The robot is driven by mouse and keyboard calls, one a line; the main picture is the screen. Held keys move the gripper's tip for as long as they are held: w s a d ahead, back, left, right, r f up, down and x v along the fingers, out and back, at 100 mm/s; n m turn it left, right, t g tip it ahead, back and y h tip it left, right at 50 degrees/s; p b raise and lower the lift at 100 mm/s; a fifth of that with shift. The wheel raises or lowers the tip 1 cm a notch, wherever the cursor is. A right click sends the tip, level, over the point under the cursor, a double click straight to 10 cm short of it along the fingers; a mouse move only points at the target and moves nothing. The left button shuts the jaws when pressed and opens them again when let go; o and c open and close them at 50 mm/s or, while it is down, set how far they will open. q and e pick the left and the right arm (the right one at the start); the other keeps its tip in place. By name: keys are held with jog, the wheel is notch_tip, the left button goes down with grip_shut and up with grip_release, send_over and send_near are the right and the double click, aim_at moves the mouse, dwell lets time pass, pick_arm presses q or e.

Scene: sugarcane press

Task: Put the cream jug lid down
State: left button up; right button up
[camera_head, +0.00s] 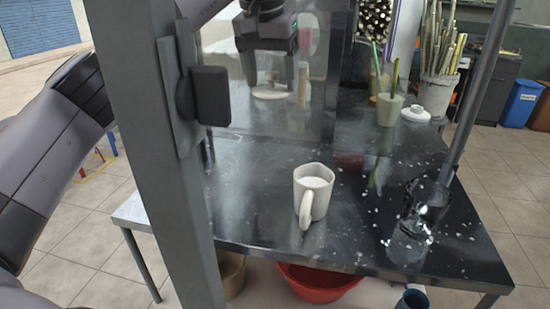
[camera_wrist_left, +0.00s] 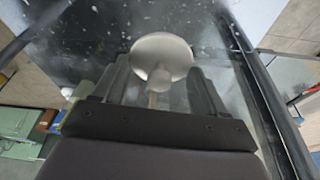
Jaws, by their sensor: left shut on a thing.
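My left gripper (camera_head: 270,72) is up at the top of the head view, above the dark table and behind the cream jug. It is shut on the cream jug lid (camera_head: 271,93), a pale round disc that hangs below the fingers, clear of the table. In the left wrist view the lid (camera_wrist_left: 161,56) shows as a pale disc at the fingertips (camera_wrist_left: 160,82). The open cream jug (camera_head: 317,180) stands upright on the table, its handle toward me, with white content inside. My right gripper is not in view.
The dark wet table (camera_head: 270,225) has free room around the jug. A grey post (camera_head: 160,150) stands in front at left. A pale cup with sticks (camera_head: 389,108) and a small white lidded thing (camera_head: 415,114) are at the back right. A slanted metal pole (camera_head: 478,95) is at right.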

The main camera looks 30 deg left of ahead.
aim_at(273, 163)
pick_arm(q)
notch_tip(273, 163, down, 16)
jog(key=shift+f+b, duration=0.1)
jog(key=shift+b, duration=0.8)
jog(key=o, duration=1.1)
jog(key=p+v, duration=0.1)
jog(key=v, duration=1.1)
